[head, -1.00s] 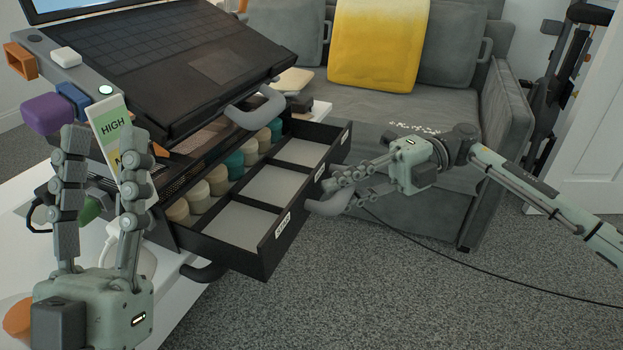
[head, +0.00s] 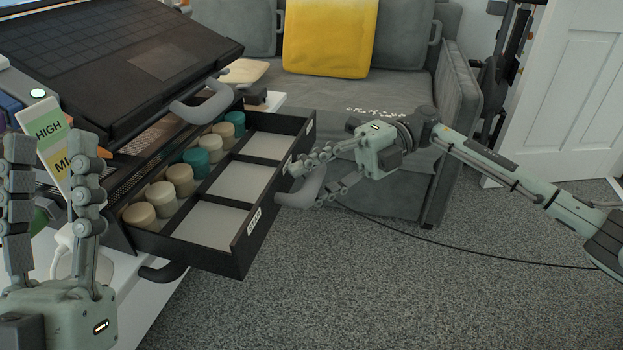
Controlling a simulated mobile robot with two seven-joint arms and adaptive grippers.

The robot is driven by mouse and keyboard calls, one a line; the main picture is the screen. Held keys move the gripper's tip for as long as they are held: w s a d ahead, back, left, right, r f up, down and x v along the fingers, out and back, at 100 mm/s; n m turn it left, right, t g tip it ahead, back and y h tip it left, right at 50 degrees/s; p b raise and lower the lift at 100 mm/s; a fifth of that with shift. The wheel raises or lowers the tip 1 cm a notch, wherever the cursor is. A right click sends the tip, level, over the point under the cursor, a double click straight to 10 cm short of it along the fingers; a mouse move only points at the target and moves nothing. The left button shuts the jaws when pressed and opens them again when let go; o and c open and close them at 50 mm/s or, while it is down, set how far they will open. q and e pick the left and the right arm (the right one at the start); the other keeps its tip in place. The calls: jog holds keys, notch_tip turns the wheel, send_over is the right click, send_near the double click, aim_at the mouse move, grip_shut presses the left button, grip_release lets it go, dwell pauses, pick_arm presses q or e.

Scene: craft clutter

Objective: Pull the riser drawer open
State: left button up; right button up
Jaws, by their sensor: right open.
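The riser (head: 115,185) is a black mesh-sided stand under the laptop. Its drawer (head: 195,257) is pulled out far, showing empty pale compartments and a row of capped jars. The drawer's front faces right and carries small white labels. A grey curved handle (head: 288,199) is on that front. My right gripper (head: 318,180) is open at this handle, one finger on its far side and one on its near side; contact is unclear. My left gripper (head: 52,155) is open and empty in the near left foreground, fingers upright, away from the drawer.
A laptop (head: 100,60) sits above the riser, with another curved handle (head: 205,103) below its edge. A grey sofa (head: 400,90) is behind. Carpet (head: 350,290) is clear in front, crossed by a thin cable.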

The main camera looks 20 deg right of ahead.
jog(key=shift+d, duration=0.1)
jog(key=v, duration=1.1)
jog(key=shift+d, duration=0.4)
